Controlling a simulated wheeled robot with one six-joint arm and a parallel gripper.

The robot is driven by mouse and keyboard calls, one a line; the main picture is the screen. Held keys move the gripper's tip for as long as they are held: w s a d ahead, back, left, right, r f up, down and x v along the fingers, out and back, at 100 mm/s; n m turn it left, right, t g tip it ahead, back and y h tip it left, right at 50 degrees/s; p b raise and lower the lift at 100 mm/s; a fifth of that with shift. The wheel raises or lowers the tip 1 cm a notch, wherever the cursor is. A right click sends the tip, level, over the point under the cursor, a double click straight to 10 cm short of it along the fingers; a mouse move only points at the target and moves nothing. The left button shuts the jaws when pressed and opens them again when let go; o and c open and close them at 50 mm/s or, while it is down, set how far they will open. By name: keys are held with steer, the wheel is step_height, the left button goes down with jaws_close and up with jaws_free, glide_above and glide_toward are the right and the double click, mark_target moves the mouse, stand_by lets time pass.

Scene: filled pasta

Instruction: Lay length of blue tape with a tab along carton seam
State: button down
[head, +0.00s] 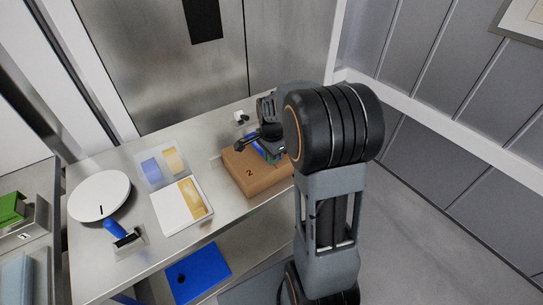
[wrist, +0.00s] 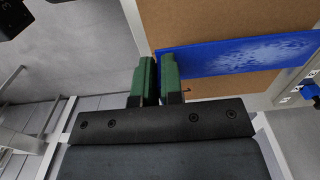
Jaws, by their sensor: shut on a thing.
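A brown carton (head: 250,175) marked "2" sits on the steel table. In the wrist view, the length of blue tape (wrist: 235,57) lies across the carton's brown face (wrist: 210,20), with brown showing on both sides of it. The tape has a pale, streaked patch. My gripper (wrist: 158,80) has green fingers, close together at the tape's left end by the carton's edge. It is shut on that end, where the tab appears to be; the fingers hide it. In the head view my gripper is over the carton, and my arm hides part of it. The seam is not visible under the tape.
On the table are a round white disc (head: 100,196), a white board with a tan strip (head: 181,204), a clear tray with blue and tan pieces (head: 161,166), and a blue-handled tool (head: 126,238). A blue panel (head: 198,272) lies below. A steel wall stands behind.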

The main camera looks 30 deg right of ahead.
steer(key=shift+f+b, duration=0.6)
steer(key=shift+f, duration=0.2)
stand_by(0.8)
steer(key=c, duration=1.2)
jaws_free()
step_height(320, 180, up, 14)
steer(key=shift+f, duration=0.1)
steer(key=s+a+f+n+t, duration=0.1)
steer(key=s+a+n, duration=0.2)
steer(key=s+n, duration=0.1)
steer(key=s+a+f+n+t, duration=0.1)
steer(key=s+a+f+n, duration=0.1)
steer(key=s+n, duration=0.3)
steer(key=s+a+f+n+t, duration=0.1)
steer(key=s+a+n+t, duration=0.1)
steer(key=s+a+n, duration=0.2)
steer(key=shift+s+a+f+n, duration=0.1)
steer(key=shift+s+a+n, duration=0.15)
steer(key=shift+n, duration=0.7)
steer(key=shift+s+a+f+n, duration=0.15)
steer(key=shift+a+n, duration=0.2)
steer(key=shift+n, duration=0.6)
